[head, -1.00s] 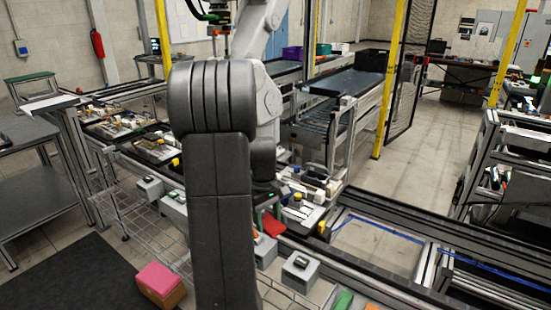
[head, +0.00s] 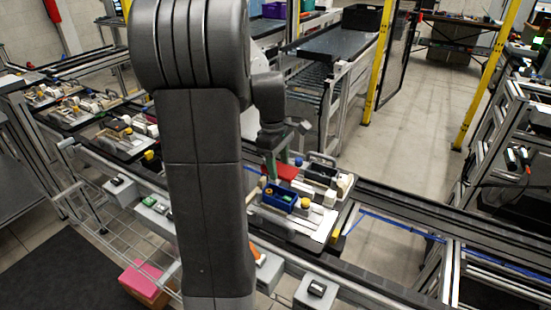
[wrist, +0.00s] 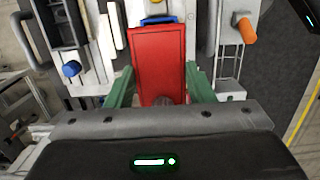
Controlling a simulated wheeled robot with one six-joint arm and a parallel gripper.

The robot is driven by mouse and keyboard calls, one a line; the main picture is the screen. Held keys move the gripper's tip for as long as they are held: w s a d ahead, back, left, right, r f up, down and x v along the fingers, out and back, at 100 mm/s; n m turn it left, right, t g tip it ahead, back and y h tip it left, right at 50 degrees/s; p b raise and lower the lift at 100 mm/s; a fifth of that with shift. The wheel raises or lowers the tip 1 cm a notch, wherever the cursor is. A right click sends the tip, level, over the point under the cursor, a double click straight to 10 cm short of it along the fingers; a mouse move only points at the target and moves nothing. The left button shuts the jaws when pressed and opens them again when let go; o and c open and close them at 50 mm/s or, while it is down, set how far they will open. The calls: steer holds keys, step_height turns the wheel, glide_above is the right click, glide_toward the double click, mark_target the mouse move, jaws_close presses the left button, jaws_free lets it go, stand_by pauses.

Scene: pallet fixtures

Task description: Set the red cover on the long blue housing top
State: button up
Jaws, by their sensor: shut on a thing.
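My gripper (head: 284,158) is shut on the red cover (head: 283,171), with its green fingers on either side of the cover. In the wrist view the red cover (wrist: 159,52) lies lengthwise between the fingers of my gripper (wrist: 160,80). The long blue housing (head: 278,200) sits on a pale fixture plate, with a green part and other small parts inside its open top. In the head view the cover is above and behind the housing, apart from it. In the wrist view only a blue edge (wrist: 159,19) shows beyond the cover; the cover hides what is beneath.
The pallet fixture (head: 290,232) also carries a yellow knob (head: 305,203) and a dark bin-like part (head: 320,172). In the wrist view an orange knob (wrist: 244,30) and a blue knob (wrist: 71,69) flank the cover. Grey button boxes (head: 316,291) line the near rail.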

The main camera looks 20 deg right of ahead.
steer(key=shift+s+f+b, duration=0.1)
steer(key=shift+f+b, duration=1.8)
steer(key=shift+f, duration=0.4)
steer(key=shift+f+b, duration=0.3)
steer(key=shift+f, duration=0.4)
steer(key=shift+f, duration=0.8)
steer(key=o, duration=1.1)
steer(key=shift+c, duration=0.2)
steer(key=shift+r, duration=0.15)
steer(key=r, duration=0.9)
steer(key=w+a+r, duration=0.1)
steer(key=r, duration=0.3)
steer(key=shift+r, duration=0.25)
